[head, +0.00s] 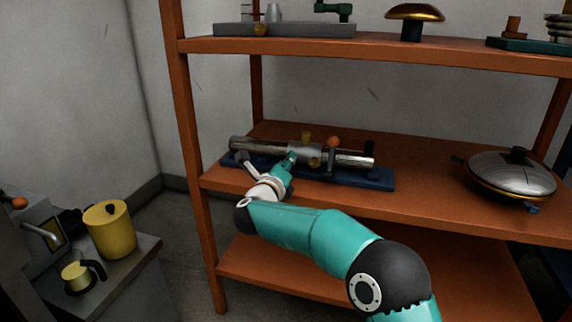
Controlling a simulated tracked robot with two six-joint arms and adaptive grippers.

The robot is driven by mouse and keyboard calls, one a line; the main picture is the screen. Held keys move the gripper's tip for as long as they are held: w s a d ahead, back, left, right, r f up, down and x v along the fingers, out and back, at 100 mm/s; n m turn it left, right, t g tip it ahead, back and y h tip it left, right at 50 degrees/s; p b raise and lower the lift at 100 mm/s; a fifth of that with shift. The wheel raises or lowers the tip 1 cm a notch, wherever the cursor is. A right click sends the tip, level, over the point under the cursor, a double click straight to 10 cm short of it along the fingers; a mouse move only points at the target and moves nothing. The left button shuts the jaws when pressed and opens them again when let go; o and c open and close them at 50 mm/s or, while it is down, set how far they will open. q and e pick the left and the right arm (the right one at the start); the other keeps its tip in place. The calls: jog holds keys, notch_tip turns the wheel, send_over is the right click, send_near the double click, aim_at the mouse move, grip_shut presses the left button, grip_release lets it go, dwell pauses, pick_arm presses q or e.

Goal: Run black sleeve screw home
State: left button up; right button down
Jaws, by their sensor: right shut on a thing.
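A tubular metal device (258,147) on a blue base (377,179) lies on the middle shelf. My left gripper is not in view.
A lidded pan (512,172) stands right on the same orange shelf (425,207). The upper shelf and left post border the reach. A yellow pot (110,232) stands on a side table.

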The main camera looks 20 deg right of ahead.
jog(key=shift+f, duration=0.45)
jog(key=c, duration=0.9)
grip_release()
jog(key=shift+r, duration=0.15)
jog(key=shift+r, duration=0.1)
jog(key=shift+s, duration=0.1)
jog(key=v, duration=0.7)
jog(key=shift+s+a, duration=0.3)
jog(key=shift+s, duration=0.1)
